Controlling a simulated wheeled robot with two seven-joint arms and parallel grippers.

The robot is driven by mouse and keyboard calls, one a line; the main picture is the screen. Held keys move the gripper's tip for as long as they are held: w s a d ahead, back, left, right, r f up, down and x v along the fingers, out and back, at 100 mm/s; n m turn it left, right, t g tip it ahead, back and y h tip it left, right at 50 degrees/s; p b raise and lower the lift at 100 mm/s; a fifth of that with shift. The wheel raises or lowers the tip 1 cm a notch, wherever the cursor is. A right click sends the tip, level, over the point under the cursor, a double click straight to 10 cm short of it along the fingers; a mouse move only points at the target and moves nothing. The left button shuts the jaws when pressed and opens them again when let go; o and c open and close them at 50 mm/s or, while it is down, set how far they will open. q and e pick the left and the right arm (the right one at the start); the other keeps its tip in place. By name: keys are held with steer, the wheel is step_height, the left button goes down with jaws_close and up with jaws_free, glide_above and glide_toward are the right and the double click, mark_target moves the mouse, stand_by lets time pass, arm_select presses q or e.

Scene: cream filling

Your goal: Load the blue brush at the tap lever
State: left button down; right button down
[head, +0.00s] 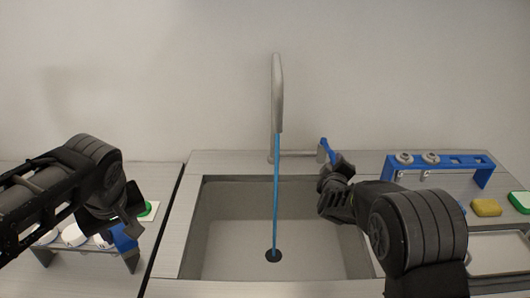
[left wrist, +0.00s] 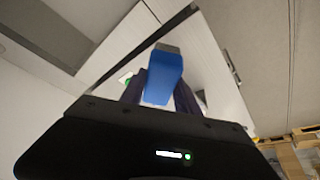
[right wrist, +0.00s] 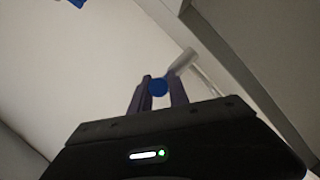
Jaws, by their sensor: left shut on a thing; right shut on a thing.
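My left gripper (head: 130,205) is low at the left, over the left rack. I cannot tell whether this block is the blue brush. My right gripper (head: 328,192) is above the sink's back right corner, beside the tap. It is shut on a blue piece (head: 326,150), which shows as a round blue end (right wrist: 158,87) in the right wrist view. Whether that is the brush or the tap lever is unclear. The grey tap (head: 277,92) stands behind the sink.
A thin blue stream (head: 276,195) falls from the tap to the sink's drain (head: 273,256). A blue rack (head: 482,176) holds grey round pieces at the right. A yellow sponge (head: 486,208) and a green one (head: 520,201) lie near it. The left rack (head: 85,250) holds white round pieces.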

arm_select(q)
step_height(320, 180, up, 2)
steer(key=shift+r+p, duration=0.25)
steer(key=shift+p, duration=0.5)
arm_select(e)
steer(key=shift+s+a+r+m+h, duration=0.1)
steer(key=shift+a+r+m+h, duration=0.1)
steer(key=shift+a+m+h, duration=0.35)
arm_select(q)
steer(key=shift+r+p, duration=0.3)
steer(key=shift+r, duration=0.05)
arm_select(e)
steer(key=shift+a+f, duration=0.2)
steer(key=shift+a, duration=0.1)
steer(key=c, duration=1.3)
jaws_free()
steer(key=shift+o, duration=0.2)
arm_select(q)
steer(key=shift+f+b, duration=0.9)
arm_select(e)
steer(key=v, duration=1.2)
steer(key=shift+a, duration=0.15)
steer(key=shift+r, duration=0.1)
